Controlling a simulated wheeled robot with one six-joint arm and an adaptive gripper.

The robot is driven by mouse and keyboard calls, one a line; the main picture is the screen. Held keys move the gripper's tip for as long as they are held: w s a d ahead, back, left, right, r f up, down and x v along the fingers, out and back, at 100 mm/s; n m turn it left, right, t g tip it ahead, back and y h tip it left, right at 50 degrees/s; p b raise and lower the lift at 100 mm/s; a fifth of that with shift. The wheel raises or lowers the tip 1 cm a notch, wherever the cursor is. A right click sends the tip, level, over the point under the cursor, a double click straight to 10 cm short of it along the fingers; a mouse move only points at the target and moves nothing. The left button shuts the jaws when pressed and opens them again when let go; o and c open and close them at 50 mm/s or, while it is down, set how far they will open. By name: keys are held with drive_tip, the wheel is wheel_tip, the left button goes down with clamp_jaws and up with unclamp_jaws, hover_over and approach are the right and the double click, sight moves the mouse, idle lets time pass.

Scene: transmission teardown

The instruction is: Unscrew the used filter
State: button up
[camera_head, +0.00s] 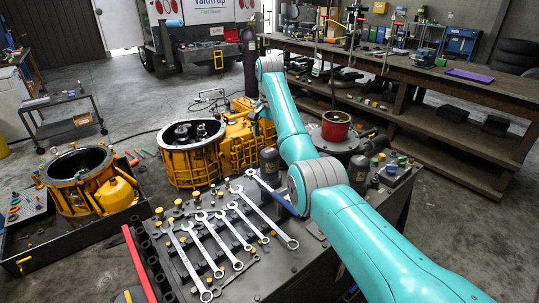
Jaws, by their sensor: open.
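My teal arm reaches from the lower right up over the bench and bends down at its far end. My gripper (256,127) is small and dark there, open beside the yellow transmission housing (243,142); its fingers are hard to make out. Two dark, round-topped canisters that look like filters stand on the near bench, one (269,163) left of my arm and one (358,168) right of it. I cannot tell which filter is the used one. My gripper is apart from both canisters.
Several wrenches (206,232) lie on the near bench (262,285). A red-rimmed container (336,126) stands behind my arm. An open yellow bell housing (190,150) and another yellow casing (82,178) in a black tray (80,240) are left. A long workbench (420,75) runs behind.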

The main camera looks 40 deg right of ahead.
sight(269, 151)
drive_tip(key=shift+m, duration=1.4)
drive_tip(key=shift+f, duration=3.75)
drive_tip(key=c, duration=1.8)
drive_tip(key=shift+n, duration=2.2)
drive_tip(key=shift+n, duration=2.2)
